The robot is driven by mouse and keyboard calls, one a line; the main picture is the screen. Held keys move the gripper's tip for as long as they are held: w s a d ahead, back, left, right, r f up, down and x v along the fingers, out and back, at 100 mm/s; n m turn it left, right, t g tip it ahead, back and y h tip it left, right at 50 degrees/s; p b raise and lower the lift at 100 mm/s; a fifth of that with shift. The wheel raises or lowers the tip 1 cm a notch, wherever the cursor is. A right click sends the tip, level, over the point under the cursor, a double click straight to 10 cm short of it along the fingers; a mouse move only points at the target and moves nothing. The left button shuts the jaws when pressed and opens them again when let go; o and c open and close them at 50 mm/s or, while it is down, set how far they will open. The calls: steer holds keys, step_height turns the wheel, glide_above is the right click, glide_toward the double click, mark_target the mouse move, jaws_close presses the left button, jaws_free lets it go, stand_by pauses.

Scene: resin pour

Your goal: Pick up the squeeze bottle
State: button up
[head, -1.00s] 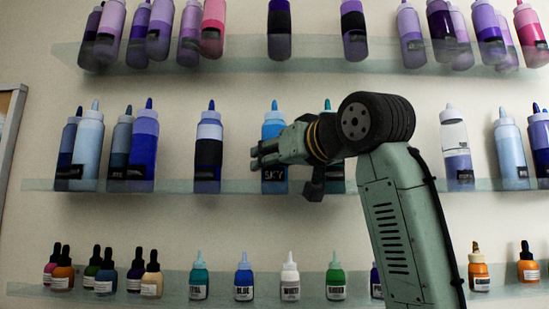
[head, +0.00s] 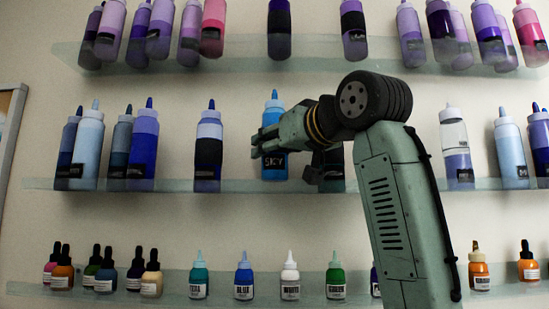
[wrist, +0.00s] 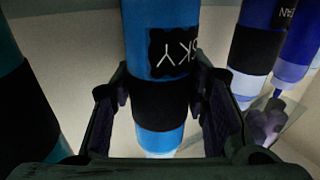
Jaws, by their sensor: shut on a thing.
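The blue squeeze bottle (head: 273,118) with the black SKY label stands roughly upright at the middle of the centre shelf in the head view. Its base looks slightly above the shelf's front edge. My gripper (head: 262,143) reaches in from the right and covers the bottle's middle. In the wrist view the blue bottle (wrist: 160,30) runs between the two fingers, and my gripper (wrist: 160,105) is shut around its black band. The fingers' contact faces are partly hidden in shadow.
A dark-banded blue bottle (head: 208,155) stands to the left on the glass shelf (head: 240,187). A dark bottle (head: 334,178) stands close on the right, mostly hidden behind my arm. Small dropper bottles line the lower shelf, and purple bottles line the upper one.

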steer(key=shift+s+a+r, duration=0.1)
steer(key=shift+r, duration=0.7)
steer(key=s+d+r+b, duration=0.1)
steer(key=s+d, duration=0.1)
steer(key=s, duration=1.3)
steer(key=shift+s+d+b, duration=0.3)
steer(key=shift+s+b, duration=0.05)
steer(key=shift+s, duration=0.05)
steer(key=shift+r, duration=0.1)
steer(key=o, duration=0.8)
steer(key=shift+w, duration=0.1)
steer(key=shift+c, duration=1.3)
